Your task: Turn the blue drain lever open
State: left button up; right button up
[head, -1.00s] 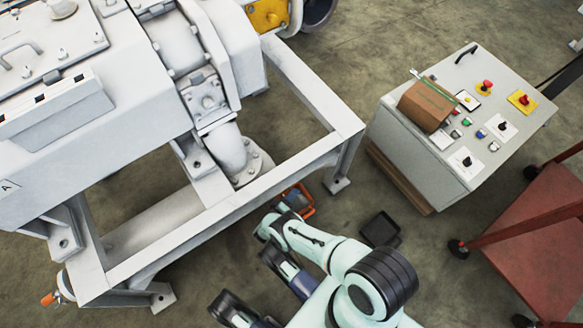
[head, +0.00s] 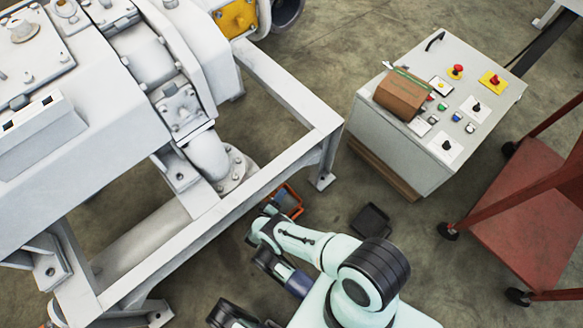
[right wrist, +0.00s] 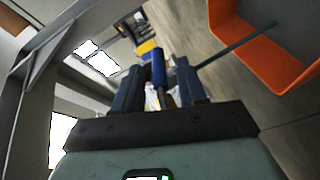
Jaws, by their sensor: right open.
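In the right wrist view, a blue lever handle (right wrist: 158,68) stands between the two dark fingers of my right gripper (right wrist: 157,85). The fingers are open, one on each side of the handle; I cannot tell whether either touches it. A pale metallic part shows below it, mostly hidden by the gripper body. In the head view, my right gripper (head: 271,209) is low beside the white machine frame (head: 225,218). The lever cannot be made out there. My left gripper is not in view.
An orange bin (head: 290,203) lies next to my right gripper; it also shows in the right wrist view (right wrist: 265,58). A black tray (head: 370,219) is on the floor. A control box (head: 400,142) and a red cart (head: 520,220) stand at right.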

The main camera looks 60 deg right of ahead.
jog(key=shift+y, duration=0.3)
